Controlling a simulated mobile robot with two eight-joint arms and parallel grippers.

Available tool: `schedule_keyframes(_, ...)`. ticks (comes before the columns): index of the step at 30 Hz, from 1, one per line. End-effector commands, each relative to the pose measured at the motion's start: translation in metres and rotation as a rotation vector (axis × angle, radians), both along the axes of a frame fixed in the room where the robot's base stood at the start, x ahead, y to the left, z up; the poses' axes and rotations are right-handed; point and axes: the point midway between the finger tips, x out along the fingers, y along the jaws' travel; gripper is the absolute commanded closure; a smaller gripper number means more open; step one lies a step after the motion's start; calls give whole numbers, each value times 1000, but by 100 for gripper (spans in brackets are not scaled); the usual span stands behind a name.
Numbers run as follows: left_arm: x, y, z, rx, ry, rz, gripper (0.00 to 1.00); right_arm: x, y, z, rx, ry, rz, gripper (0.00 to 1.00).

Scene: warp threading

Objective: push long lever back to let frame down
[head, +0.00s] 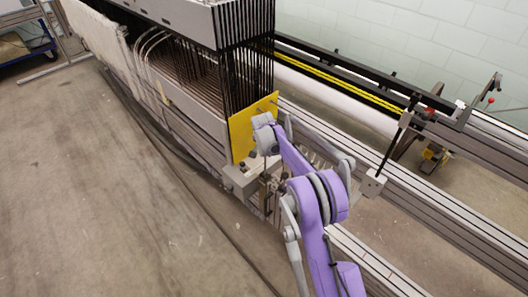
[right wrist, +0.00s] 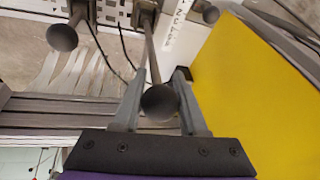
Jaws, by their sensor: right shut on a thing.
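The gripper is shut on this lever. In the head view, my right arm reaches to the yellow plate at the end of the loom; the fingertips and lever are hard to make out there. The black frames (head: 249,75) stand upright above. My left gripper is out of view.
The yellow plate (right wrist: 245,85) stands close to the right of my right gripper; it also shows in the head view (head: 241,133). Grey rails (head: 440,215) extend to the right. A thin black rod with a white block (head: 373,183) is right of my arm.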

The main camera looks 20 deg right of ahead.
Motion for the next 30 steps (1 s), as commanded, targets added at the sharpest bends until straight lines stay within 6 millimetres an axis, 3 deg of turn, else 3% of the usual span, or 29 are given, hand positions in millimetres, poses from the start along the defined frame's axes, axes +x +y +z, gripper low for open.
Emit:
schedule_keyframes(9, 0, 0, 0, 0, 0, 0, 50, -1, -1, -2, -3, 1, 0, 100)
schedule_keyframes(10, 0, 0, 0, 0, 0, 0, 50, 0, -2, -2, -3, 2, 0, 53)
schedule_keyframes(14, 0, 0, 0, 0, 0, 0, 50, 0, -1, -1, -3, 1, 0, 30)
schedule_keyframes(24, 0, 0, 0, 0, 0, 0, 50, -1, 0, 2, -1, 0, 0, 29)
schedule_keyframes(30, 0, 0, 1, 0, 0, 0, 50, -10, 5, 28, -2, 0, -1, 29)
